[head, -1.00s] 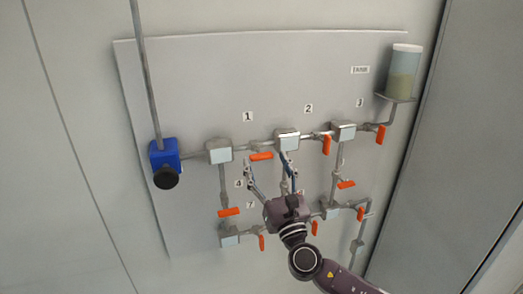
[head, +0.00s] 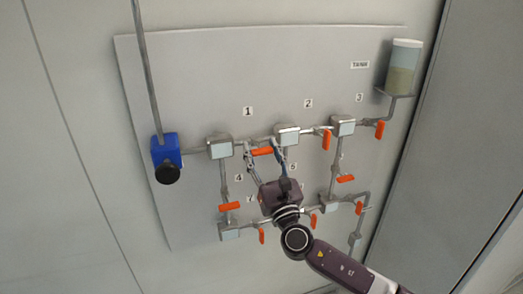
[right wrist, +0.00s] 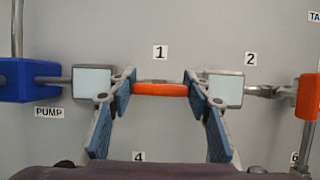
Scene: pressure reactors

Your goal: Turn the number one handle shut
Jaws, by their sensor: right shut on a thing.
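The number one handle (head: 262,151) is an orange lever below the "1" label (head: 247,111). It lies roughly horizontal, along the pipe between two grey block fittings. My right gripper (head: 264,152) reaches it from below. In the right wrist view the handle (right wrist: 160,90) spans the gap between the two blue-padded fingers (right wrist: 160,92), one finger at each end. The gripper is shut on the handle, and the handle's middle is unobstructed. My left gripper is not in view.
A blue pump (head: 166,155) stands left on the grey panel (head: 190,75). Other orange handles sit close by, including the number two handle (head: 326,139) and a lower left one (head: 229,206). The tank (head: 403,68) is at upper right.

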